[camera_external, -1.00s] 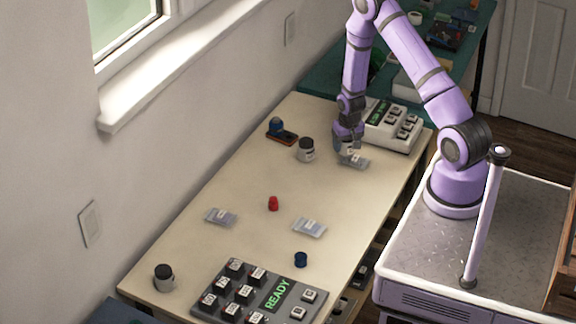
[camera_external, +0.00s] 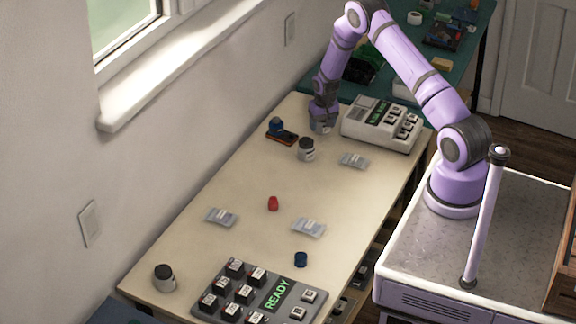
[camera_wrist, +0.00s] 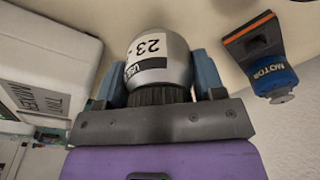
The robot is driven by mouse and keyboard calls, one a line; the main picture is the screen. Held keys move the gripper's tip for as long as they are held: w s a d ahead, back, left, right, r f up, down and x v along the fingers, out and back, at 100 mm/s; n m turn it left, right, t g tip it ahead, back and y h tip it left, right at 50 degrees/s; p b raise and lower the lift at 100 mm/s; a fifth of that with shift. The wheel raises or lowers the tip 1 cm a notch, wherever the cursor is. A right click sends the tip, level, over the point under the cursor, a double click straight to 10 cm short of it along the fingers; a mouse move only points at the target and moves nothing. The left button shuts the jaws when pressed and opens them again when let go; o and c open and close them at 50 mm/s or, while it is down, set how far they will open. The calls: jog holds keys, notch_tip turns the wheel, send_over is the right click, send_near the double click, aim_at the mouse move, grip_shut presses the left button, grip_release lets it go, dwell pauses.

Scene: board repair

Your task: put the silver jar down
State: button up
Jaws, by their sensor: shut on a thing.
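The silver jar (camera_wrist: 160,58) is between the two blue fingers of my gripper (camera_wrist: 163,82) in the wrist view. Its dark ribbed lid end is toward the gripper, and its white label shows "23". In the external view my gripper (camera_external: 322,126) is at the far part of the pale table (camera_external: 250,180), between the motor piece and the white keyed machine.
A blue motor (camera_wrist: 272,75) on an orange and black plate lies close at the right; it also shows in the external view (camera_external: 276,125). The white machine (camera_external: 375,124) stands on the other side.

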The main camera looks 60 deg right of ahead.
aim_at(320, 130)
jog(key=shift+w+d, duration=0.25)
jog(key=shift+w, duration=0.2)
jog(key=shift+f, duration=1.75)
jog(key=shift+f, duration=0.1)
jog(key=o, duration=1)
